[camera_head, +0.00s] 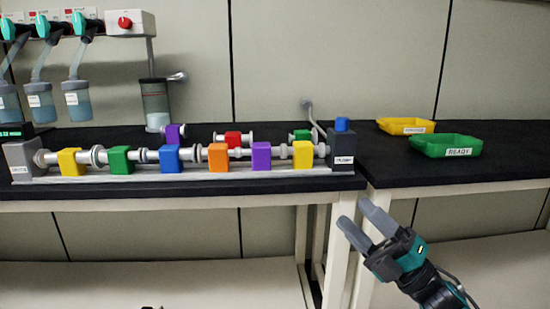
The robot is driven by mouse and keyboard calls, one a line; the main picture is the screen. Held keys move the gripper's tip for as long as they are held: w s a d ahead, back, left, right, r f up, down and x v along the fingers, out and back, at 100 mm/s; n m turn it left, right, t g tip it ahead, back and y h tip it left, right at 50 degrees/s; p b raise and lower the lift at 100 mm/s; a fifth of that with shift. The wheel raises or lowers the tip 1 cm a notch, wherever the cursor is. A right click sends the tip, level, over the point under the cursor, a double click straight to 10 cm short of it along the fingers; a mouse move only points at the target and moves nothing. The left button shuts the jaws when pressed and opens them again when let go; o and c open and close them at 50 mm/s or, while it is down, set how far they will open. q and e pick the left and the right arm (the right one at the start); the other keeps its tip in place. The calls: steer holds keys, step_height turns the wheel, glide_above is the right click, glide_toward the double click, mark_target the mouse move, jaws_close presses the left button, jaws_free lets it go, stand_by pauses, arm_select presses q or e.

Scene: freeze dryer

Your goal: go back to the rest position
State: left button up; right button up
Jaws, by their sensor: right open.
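My right gripper (356,213) is in the lower right of the head view, in front of the bench. Its two grey fingers point up and to the left, stand apart and have nothing between them. Behind them are the bench's front edge and a pale table leg; the fingertips look lower than the black bench top (475,171). My left gripper does not show. A tiny dark shape at the bottom edge is too small to identify.
A rail assembly with several coloured blocks, including an orange block (218,157), stands on the left bench. A green READY tray (462,153) and a yellow tray (406,131) are on the right. Flasks (76,104) hang at upper left. Space below the bench looks open.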

steer(key=s+a+f+m+t+h, duration=0.1)
steer(key=s+f+m+h, duration=0.4)
steer(key=f+m+h, duration=0.5)
steer(key=s+f+m+h, duration=0.6)
steer(key=f+m, duration=0.5)
steer(key=m, duration=0.4)
steer(key=s+f+m+g+h, duration=0.1)
steer(key=s+f+m+g, duration=0.35)
steer(key=s, duration=0.45)
arm_select(q)
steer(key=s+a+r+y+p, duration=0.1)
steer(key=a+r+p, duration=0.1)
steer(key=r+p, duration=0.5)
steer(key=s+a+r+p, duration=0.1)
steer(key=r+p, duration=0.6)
steer(key=p, duration=0.8)
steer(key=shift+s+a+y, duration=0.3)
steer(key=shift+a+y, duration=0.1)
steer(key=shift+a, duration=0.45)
arm_select(e)
steer(key=d+r+h, duration=0.1)
steer(key=d+r, duration=0.1)
steer(key=r, duration=0.4)
steer(key=s+d+r, duration=0.1)
steer(key=r, duration=0.6)
steer(key=shift+d+r+n+h, duration=0.25)
steer(key=shift+d+n+h, duration=0.15)
steer(key=shift+n, duration=0.05)
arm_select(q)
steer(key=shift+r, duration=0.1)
